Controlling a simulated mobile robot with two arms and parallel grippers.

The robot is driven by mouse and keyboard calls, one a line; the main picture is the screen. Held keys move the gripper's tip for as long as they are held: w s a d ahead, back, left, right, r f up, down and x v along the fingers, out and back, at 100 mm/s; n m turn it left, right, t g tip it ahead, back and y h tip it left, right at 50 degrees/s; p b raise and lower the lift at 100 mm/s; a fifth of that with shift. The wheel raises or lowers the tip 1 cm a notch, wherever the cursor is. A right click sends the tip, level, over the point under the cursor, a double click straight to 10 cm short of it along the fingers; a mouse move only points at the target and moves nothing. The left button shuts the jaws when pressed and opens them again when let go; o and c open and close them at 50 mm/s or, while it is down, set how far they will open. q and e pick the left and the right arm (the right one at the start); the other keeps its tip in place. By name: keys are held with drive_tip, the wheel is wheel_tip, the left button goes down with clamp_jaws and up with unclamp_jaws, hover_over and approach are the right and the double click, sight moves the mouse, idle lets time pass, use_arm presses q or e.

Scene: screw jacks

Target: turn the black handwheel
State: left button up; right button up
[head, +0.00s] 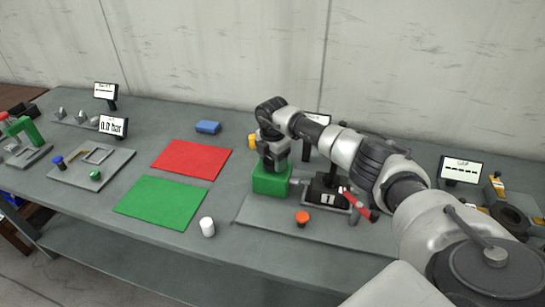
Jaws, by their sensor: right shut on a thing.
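My right gripper (274,158) points down at the top of a green block (271,183) on a grey plate (265,213). It is shut on what looks like the black handwheel, which the gripper hides almost wholly. A black block (322,191) with a small white label stands just right of the green block, joined to it by a short grey rod. A red lever (357,206) and an orange knob (302,217) are at the plate's right and front. My left gripper is not in view.
A red mat (191,159), a green mat (160,202), a white cylinder (207,227) and a blue block (208,127) lie left of the plate. Other fixtures with small displays (113,126) stand at far left. Another display (461,170) stands right, behind my arm.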

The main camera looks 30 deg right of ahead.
sight(272, 160)
drive_tip(key=m+p, duration=0.2)
drive_tip(key=m, duration=0.3)
drive_tip(key=shift+r+m, duration=0.1)
drive_tip(key=shift+m, duration=0.2)
drive_tip(key=shift+w, duration=0.1)
idle(0.3)
drive_tip(key=o, duration=0.9)
wheel_tip(272, 160, up, 11)
drive_tip(key=b, duration=0.2)
drive_tip(key=shift+b, duration=0.4)
drive_tip(key=shift+f, duration=0.2)
